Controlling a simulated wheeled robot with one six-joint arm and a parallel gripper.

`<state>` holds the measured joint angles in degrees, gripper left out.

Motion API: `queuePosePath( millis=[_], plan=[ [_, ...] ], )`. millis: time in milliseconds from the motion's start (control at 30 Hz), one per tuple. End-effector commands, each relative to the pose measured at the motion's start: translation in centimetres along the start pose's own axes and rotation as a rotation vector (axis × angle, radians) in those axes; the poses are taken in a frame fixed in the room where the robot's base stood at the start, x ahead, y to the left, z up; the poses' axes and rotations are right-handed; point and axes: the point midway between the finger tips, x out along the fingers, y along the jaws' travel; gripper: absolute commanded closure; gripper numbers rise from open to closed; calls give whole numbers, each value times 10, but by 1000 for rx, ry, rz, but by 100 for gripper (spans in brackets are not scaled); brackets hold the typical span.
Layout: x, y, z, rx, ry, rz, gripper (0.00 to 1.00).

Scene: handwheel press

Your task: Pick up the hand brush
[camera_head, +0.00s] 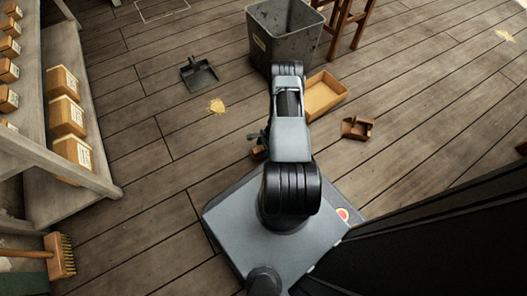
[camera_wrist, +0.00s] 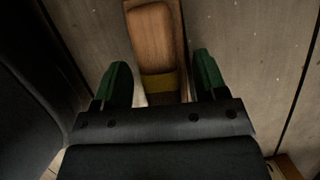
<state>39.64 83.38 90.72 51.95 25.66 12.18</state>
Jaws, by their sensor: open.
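The hand brush (camera_wrist: 152,40) shows in the wrist view as a brown wooden piece with a yellowish band, reaching in from the top edge. My gripper (camera_wrist: 160,66) is open, with one green finger on each side of the brush's near end and a gap on both sides. The near end of the brush is hidden behind the gripper body. In the head view my gripper (camera_head: 257,138) shows only partly, left of my arm, with a small brown part of the brush (camera_head: 259,153) at it. My arm hides the rest.
A black dustpan (camera_head: 203,76) and a sawdust pile (camera_head: 217,106) lie on the plank floor to the left. A grey bin (camera_head: 285,38), a wooden tray (camera_head: 322,96) and a small brown box (camera_head: 356,128) stand beyond and right. Shelves (camera_head: 88,160) line the left.

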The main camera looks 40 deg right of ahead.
Motion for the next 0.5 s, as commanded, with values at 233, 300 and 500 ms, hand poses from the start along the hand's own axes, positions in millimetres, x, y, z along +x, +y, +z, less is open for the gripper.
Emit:
queuePosePath(
  millis=[233,300,500],
  plan=[
    [1,0,0,0,0,0,34],
    [2,0,-1,0,0,0,34],
    [4,0,-2,1,0,1,34]
  ],
)
